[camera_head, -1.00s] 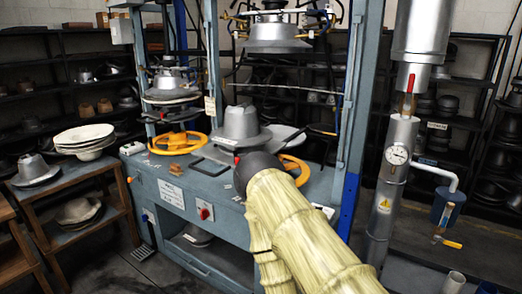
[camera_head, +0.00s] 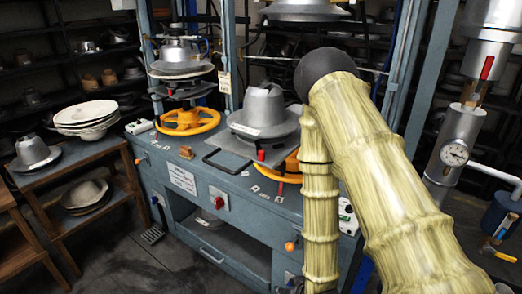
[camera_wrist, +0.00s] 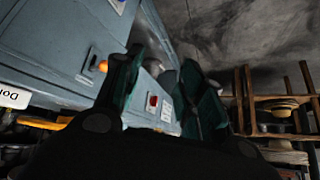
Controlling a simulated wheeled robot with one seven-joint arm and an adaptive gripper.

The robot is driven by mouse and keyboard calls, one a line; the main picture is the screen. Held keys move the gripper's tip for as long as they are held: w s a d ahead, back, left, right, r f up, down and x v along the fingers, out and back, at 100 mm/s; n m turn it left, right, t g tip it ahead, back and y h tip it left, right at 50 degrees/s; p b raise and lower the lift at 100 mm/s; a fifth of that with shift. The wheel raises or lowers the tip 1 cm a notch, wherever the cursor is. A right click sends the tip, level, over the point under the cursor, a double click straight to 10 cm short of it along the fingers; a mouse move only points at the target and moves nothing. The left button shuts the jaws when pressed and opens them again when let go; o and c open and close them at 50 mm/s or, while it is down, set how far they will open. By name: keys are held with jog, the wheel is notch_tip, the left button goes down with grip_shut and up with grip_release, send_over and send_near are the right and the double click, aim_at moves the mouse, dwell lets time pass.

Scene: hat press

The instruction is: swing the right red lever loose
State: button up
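One red lever (camera_head: 261,155) stands beside the grey hat mould (camera_head: 264,112). Another red lever (camera_head: 280,188) is lower and to the right, at the front edge near the right yellow handwheel (camera_head: 290,166). I cannot tell for sure which one is the task's lever. My gripper is hidden in the head view behind my arm. In the wrist view my gripper (camera_wrist: 160,88) has its two dark fingers spread, with nothing between them. No red lever is clear there; the bench front fills the left.
A red switch (camera_head: 219,202) and orange knob (camera_head: 290,246) are on the bench front; the switch also shows in the wrist view (camera_wrist: 153,101). A wooden table (camera_head: 80,150) with hat blocks stands left. A pipe with a gauge (camera_head: 454,153) and red handle (camera_head: 487,67) stands right.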

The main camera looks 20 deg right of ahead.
jog(key=w+r+t, duration=0.5)
jog(key=w+r, duration=0.5)
jog(key=r, duration=0.4)
jog(key=n+t+y+p, duration=0.1)
jog(key=t+y+p, duration=0.1)
jog(key=t, duration=0.3)
send_near(263, 153)
jog(key=w+p, duration=0.1)
jog(key=w, duration=0.2)
jog(key=w+a+p, duration=0.1)
jog(key=w, duration=0.2)
jog(key=w+p, duration=0.1)
jog(key=w, duration=0.2)
jog(key=shift+w+a+f+p, duration=0.15)
jog(key=shift+a+f+p, duration=0.1)
jog(key=shift+p, duration=0.1)
jog(key=shift+w+a+f+p, duration=0.1)
jog(key=shift+w+p, duration=0.2)
jog(key=shift+w, duration=0.6)
jog(key=shift+c, duration=0.5)
grip_shut()
